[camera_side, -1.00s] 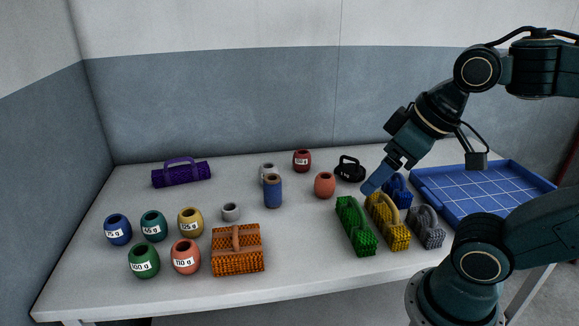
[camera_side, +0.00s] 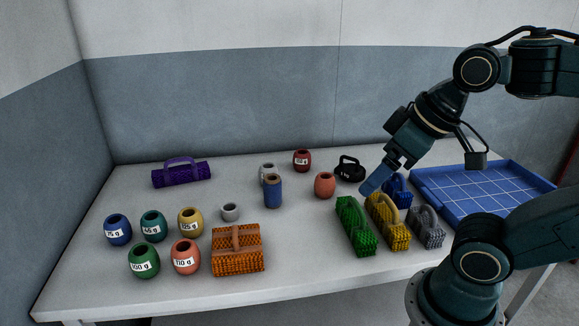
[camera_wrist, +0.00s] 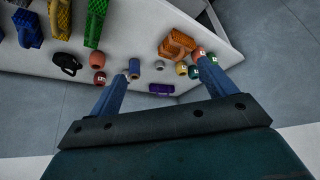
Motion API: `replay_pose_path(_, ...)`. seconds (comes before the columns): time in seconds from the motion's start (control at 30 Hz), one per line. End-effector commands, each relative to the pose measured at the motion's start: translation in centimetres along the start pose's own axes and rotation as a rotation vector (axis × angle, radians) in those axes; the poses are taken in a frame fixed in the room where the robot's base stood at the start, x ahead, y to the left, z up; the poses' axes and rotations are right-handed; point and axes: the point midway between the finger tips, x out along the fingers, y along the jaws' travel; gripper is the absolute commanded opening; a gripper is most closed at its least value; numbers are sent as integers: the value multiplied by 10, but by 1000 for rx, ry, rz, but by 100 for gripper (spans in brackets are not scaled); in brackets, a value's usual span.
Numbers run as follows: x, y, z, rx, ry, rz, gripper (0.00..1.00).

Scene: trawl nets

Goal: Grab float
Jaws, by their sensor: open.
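Several barrel-shaped floats with open tops stand on the table. At the front left are blue (camera_side: 118,231), teal (camera_side: 153,227), yellow (camera_side: 190,224), green (camera_side: 144,262) and salmon (camera_side: 186,258) ones with white gram labels. A dark red labelled one (camera_side: 302,162) and a salmon one (camera_side: 325,186) stand farther back. My gripper (camera_side: 374,184) hangs above the table at the right, near the yellow net bundle. In the wrist view my gripper (camera_wrist: 162,70) has its two blue fingers spread wide, with nothing held between them.
Handled net bundles in green (camera_side: 356,228), yellow (camera_side: 388,224), blue (camera_side: 398,191) and grey (camera_side: 427,230) stand at right, with orange (camera_side: 238,258) and purple (camera_side: 181,174) ones at left. A blue tray (camera_side: 480,192), blue cylinder (camera_side: 273,193) and black handled object (camera_side: 350,170) also stand there.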

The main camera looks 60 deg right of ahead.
Motion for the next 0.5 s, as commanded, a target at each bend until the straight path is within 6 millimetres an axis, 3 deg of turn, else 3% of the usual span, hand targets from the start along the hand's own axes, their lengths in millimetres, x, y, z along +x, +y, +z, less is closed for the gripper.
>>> replay_pose_path(0.5, 0, 3, -9, 30, -11, 7, 89)
